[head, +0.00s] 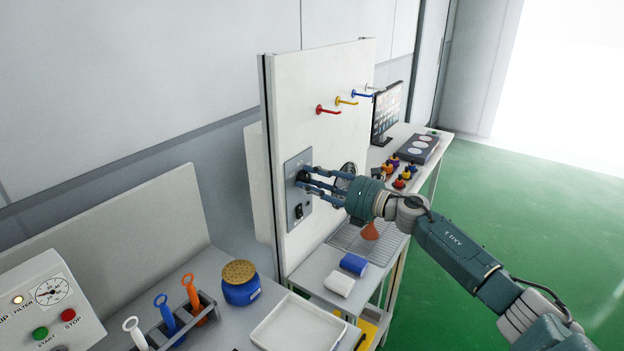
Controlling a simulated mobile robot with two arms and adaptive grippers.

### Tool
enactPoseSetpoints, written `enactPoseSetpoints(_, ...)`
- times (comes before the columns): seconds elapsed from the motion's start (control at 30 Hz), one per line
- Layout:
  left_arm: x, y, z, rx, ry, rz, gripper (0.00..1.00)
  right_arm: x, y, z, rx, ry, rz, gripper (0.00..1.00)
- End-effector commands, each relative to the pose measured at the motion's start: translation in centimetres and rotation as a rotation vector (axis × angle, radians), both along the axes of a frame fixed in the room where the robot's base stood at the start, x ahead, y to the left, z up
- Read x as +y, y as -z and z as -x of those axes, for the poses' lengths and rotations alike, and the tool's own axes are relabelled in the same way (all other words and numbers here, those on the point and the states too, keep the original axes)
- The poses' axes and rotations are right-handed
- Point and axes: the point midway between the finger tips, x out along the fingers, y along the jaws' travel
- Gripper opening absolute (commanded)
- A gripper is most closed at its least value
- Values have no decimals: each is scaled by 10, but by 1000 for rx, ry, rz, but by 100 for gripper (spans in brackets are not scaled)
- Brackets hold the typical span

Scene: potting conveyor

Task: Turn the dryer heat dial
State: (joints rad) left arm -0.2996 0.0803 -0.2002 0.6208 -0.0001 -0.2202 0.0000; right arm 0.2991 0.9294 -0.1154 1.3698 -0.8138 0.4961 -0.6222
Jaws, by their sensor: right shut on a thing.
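The dryer heat dial (301,177) is a small black knob on a grey control plate (290,214) fixed to the white upright panel. My right gripper (306,179) reaches in from the right with its fingers shut on the dial. The fingers cover much of the dial, so its pointer and any markings cannot be read. A black switch (299,211) sits lower on the same plate, below the fingers. My left gripper does not show.
Red (328,110), yellow (346,101) and blue (361,94) hooks stick out above. A blue jar (241,291) stands at left. Green floor at right is clear.

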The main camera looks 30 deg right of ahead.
Motion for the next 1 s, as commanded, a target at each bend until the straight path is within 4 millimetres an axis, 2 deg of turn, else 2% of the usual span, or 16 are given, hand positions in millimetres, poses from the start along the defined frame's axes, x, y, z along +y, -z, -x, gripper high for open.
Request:
enactPoseSetpoints(0.03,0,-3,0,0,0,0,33,-5,-9,-2,2,12,-36,3)
enactPoseSetpoints(0.4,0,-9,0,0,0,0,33,-7,-9,-2,76,13,-221,3)
enactPoseSetpoints(1.0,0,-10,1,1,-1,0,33,-7,-9,-2,95,12,-268,3)
